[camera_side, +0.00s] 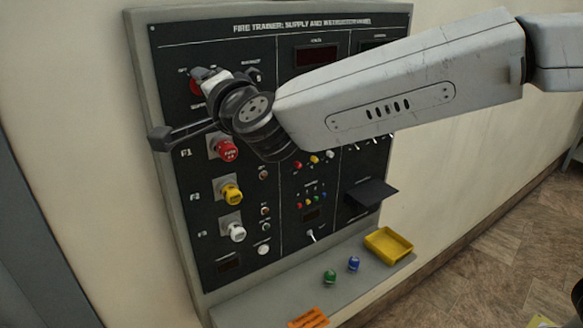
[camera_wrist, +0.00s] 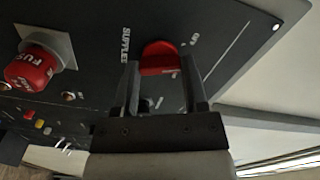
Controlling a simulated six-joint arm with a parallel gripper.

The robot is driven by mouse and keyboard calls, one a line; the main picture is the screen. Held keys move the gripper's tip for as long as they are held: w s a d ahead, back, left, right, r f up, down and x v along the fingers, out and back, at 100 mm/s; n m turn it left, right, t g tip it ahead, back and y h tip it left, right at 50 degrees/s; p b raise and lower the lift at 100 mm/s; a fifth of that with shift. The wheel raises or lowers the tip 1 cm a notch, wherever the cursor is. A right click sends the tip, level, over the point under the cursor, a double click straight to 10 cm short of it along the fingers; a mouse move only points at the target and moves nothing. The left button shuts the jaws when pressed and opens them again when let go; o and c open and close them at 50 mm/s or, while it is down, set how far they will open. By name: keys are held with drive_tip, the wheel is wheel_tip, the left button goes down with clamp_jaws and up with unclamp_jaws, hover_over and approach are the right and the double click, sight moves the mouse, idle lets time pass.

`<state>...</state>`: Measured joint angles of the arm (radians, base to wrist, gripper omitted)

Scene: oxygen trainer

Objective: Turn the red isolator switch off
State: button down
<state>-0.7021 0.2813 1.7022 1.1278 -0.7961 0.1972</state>
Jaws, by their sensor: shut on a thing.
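The red isolator switch (camera_side: 194,87) is a round red knob at the upper left of the black panel. In the wrist view its red handle (camera_wrist: 158,58) lies between the two fingertips, beside the "SUPPLIES" lettering. My gripper (camera_wrist: 160,66) is shut on the handle, one dark finger on each side. In the side view my gripper (camera_side: 203,74) reaches the switch from the right, and its wrist and fingers cover part of the knob. The exact angle of the knob against its marks is hard to read.
Below the switch are a red fuse (camera_side: 226,149), a yellow fuse (camera_side: 231,192) and a white fuse (camera_side: 236,232). A shelf under the panel holds a yellow tray (camera_side: 388,245), a green cap (camera_side: 330,277) and a blue cap (camera_side: 353,264).

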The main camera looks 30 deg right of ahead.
drive_tip(key=shift+n, duration=2.2)
drive_tip(key=shift+c, duration=0.6)
unclamp_jaws()
drive_tip(key=s, duration=0.7)
drive_tip(key=shift+s, duration=0.4)
